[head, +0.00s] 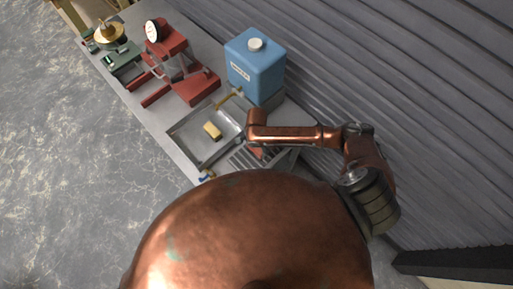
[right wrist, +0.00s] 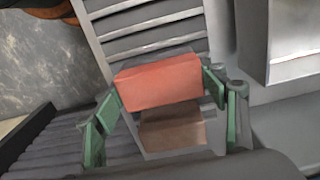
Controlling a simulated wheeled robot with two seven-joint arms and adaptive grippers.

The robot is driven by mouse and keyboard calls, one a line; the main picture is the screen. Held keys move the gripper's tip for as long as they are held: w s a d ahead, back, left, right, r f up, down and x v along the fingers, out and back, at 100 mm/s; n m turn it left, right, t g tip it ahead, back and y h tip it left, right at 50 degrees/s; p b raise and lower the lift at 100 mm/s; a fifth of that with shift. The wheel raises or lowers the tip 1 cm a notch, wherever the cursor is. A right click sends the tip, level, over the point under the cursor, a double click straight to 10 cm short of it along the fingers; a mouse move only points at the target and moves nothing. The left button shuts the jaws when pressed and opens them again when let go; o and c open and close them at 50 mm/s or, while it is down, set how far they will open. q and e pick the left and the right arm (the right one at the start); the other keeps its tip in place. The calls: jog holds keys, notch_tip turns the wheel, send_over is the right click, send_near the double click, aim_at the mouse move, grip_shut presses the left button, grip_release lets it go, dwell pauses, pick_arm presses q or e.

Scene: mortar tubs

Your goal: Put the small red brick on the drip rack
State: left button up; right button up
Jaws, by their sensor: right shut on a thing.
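The small red brick (right wrist: 160,82) is between the green fingers of my right gripper (right wrist: 163,103) in the right wrist view, with one finger at each end. The gripper is shut on it. The drip rack (right wrist: 150,22) has pale metal slats and lies behind and below the brick. I cannot tell whether the brick touches it. In the head view the rack (head: 243,160) is partly hidden by my right arm, and my right gripper (head: 257,147) is over its right part. A brownish block shape (right wrist: 172,135) shows below the brick; I cannot tell what it is. My left gripper is not in view.
A sink basin (head: 178,134) with a yellow sponge (head: 212,130) adjoins the rack on the left. A blue water container (head: 255,68) stands behind. A red stand with a dial (head: 165,40) and a green scale (head: 115,58) are farther along the bench. A corrugated wall runs along the right.

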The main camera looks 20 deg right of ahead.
aim_at(256, 147)
jog(key=shift+f, duration=0.25)
jog(key=shift+f, duration=0.1)
jog(key=o, duration=1.5)
jog(key=shift+o, duration=0.2)
notch_tip(256, 147, up, 12)
jog(key=shift+b, duration=0.35)
